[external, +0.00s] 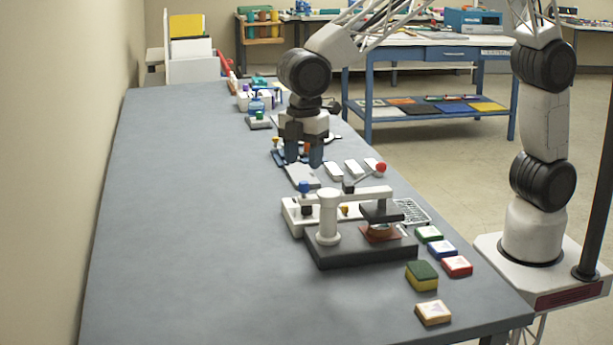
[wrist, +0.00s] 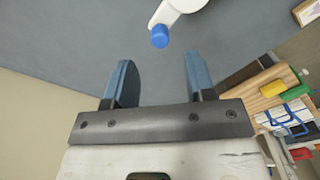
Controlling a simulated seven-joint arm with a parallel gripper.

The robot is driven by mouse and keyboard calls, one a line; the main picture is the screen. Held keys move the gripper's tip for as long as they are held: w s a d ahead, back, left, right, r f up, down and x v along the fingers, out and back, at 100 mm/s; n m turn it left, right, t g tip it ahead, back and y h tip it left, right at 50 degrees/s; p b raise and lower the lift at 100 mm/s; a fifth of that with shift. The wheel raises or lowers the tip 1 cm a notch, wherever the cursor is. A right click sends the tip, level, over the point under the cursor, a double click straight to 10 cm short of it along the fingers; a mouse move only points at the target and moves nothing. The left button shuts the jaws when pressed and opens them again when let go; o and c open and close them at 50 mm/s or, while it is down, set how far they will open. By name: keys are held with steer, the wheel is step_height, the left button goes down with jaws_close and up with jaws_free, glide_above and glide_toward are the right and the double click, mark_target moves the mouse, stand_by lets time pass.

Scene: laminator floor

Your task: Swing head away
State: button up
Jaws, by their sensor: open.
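A small press (external: 365,240) with a dark base stands on the grey bench. Its white arm (external: 358,193) reaches right from a white post and carries a dark head (external: 381,211) over a reddish pad (external: 378,233). A lever with a red knob (external: 381,168) rises above the arm. A blue knob (external: 304,187) shows left of the post. My gripper (external: 303,158) points down behind the press, open, apart from it. In the wrist view my blue fingers (wrist: 160,75) are spread and empty; a white part with a blue tip (wrist: 159,37) lies beyond them.
Small coloured blocks (external: 442,248) and a green-yellow sponge-like block (external: 422,276) lie right of the press. Light bars (external: 353,169) lie behind it. A wooden holder with coloured pieces (wrist: 280,95) shows at right in the wrist view. The bench's left side (external: 190,220) is clear.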

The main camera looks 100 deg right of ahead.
mark_target(304, 182)
steer(key=shift+f, duration=2.7)
jaws_close()
